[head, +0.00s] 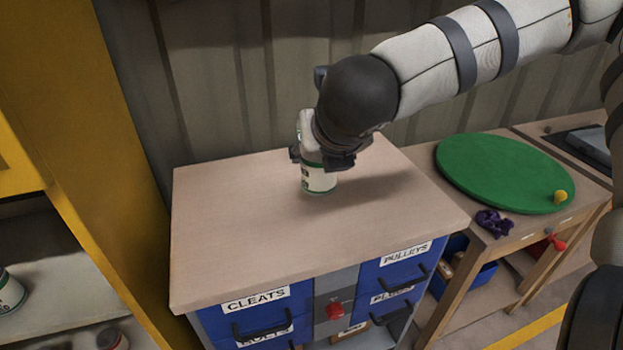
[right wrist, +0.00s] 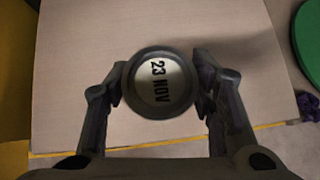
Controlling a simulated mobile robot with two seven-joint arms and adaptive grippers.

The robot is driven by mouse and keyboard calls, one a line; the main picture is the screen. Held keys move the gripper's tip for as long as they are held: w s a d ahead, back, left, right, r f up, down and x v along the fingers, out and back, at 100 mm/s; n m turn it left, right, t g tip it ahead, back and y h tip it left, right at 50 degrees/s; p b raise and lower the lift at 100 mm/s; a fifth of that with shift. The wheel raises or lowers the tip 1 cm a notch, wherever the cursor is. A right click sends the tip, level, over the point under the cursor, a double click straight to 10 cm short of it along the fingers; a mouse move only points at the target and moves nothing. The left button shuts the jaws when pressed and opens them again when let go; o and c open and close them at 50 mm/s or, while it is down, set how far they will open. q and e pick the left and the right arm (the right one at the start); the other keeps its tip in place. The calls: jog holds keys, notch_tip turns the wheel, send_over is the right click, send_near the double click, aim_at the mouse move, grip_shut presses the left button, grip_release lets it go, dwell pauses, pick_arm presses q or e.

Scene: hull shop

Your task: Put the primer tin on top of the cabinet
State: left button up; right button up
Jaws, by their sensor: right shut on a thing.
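The primer tin (head: 319,181), white with green bands, is upright over the cabinet top (head: 240,235), towards its back edge. My right gripper (head: 318,160) comes from above and is shut on the tin. In the right wrist view, the tin's round lid (right wrist: 159,84), marked "23 NOV", sits between the two fingers. The tin's base is at or just above the wooden surface; I cannot tell whether it touches. My left gripper is not in view.
The rest of the cabinet top is bare. Blue drawers (head: 255,317) with labels are below it. A bench with a green disc (head: 500,170), a yellow knob and a purple item (head: 494,223) stands to the right. A yellow shelf frame (head: 95,150) rises at the left.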

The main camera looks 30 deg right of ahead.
jog(key=d+b+x, duration=0.1)
jog(key=x, duration=0.4)
jog(key=s+d+b+x, duration=0.1)
jog(key=x, duration=0.4)
jog(key=s+d+b+x, duration=0.1)
jog(key=x, duration=0.5)
jog(key=shift+f, duration=0.45)
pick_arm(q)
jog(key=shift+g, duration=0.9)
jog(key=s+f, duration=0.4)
pick_arm(e)
jog(key=shift+r, duration=0.2)
jog(key=shift+f, duration=0.2)
jog(key=o, duration=1.4)
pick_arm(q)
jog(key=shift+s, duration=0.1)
